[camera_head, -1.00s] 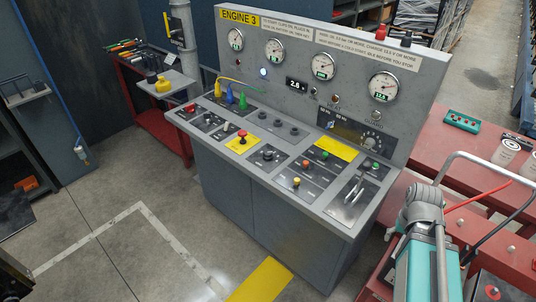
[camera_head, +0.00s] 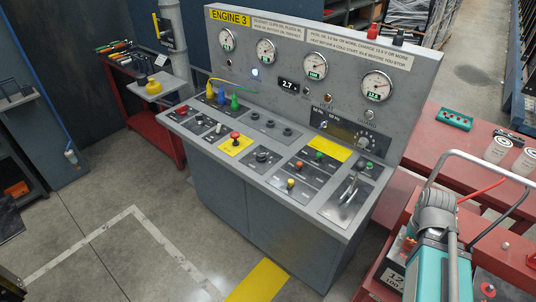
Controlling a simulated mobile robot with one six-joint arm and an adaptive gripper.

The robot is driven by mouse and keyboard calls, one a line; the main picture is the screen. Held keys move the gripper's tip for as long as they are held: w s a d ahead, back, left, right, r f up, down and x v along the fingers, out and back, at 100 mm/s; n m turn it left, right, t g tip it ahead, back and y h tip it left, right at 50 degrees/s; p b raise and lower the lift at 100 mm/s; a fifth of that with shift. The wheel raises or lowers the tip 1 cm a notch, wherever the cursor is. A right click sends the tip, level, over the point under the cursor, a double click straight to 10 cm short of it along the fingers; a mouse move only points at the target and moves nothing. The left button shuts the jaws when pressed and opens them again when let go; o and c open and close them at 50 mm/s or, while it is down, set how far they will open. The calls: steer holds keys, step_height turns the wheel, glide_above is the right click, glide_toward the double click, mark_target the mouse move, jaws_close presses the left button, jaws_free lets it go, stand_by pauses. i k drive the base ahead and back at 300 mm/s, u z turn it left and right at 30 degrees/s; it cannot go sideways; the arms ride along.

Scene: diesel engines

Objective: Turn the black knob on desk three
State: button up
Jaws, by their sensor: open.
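The grey control desk (camera_head: 300,225) marked ENGINE 3 stands in the middle of the head view. A black knob (camera_head: 262,156) sits on a dark plate near the front edge of its sloped top, right of a red mushroom button (camera_head: 235,136) on a yellow plate. Another dark round dial (camera_head: 363,140) is on the upright panel at the right. Several small black round fittings (camera_head: 270,124) lie in a row behind the knob. My gripper is not in view.
Gauges (camera_head: 315,66) and a lit display (camera_head: 288,85) are on the panel. Coloured plugs (camera_head: 222,97) stand at the top's left end, levers (camera_head: 348,188) at its right. A red cart (camera_head: 400,250) and red bench (camera_head: 480,155) crowd the right. Floor in front is open.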

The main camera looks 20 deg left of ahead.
mark_target(260, 156)
steer(key=z, duration=0.1)
steer(key=k, duration=0.9)
steer(key=u, duration=0.4)
steer(key=i, duration=1.25)
steer(key=z, duration=0.05)
